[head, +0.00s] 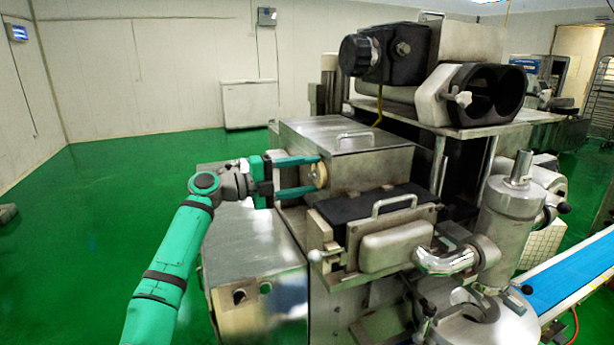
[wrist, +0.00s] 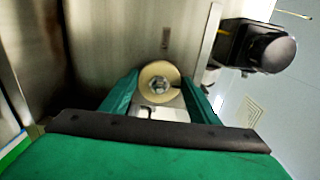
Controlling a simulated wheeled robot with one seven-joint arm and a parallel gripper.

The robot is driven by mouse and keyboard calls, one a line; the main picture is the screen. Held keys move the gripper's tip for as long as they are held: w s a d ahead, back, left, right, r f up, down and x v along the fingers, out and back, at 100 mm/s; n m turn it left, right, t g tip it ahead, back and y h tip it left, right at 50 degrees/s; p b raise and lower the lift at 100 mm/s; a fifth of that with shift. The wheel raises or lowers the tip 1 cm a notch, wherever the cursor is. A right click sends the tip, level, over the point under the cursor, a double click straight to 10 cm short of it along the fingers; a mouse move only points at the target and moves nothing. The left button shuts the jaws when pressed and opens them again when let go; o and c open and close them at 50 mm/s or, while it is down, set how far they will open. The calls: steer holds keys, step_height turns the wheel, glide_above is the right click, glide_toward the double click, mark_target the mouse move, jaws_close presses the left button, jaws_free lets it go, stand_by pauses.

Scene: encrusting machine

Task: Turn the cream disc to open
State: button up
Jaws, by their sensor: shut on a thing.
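The cream disc (head: 320,173) is a small round knob with a metal centre on the side of the steel encrusting machine (head: 345,160). In the wrist view the disc (wrist: 159,84) faces me, with a hexagonal bolt at its middle. My gripper (head: 316,174) has its two green fingers on either side of the disc, shut on it. In the wrist view my gripper's fingers (wrist: 160,92) reach the disc's left and right edges. The fingertips partly hide its rim.
A flat steel housing (head: 250,245) lies below my gripper. A handled block (head: 385,225) juts out to the right of the disc. A black knob (head: 358,54) sits higher up, and it also shows in the wrist view (wrist: 268,52).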

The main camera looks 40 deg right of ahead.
steer(key=shift+w+a, duration=0.1)
stand_by(0.3)
steer(key=o, duration=1)
steer(key=v, duration=1.1)
steer(key=shift+f, duration=0.1)
steer(key=shift+w, duration=0.1)
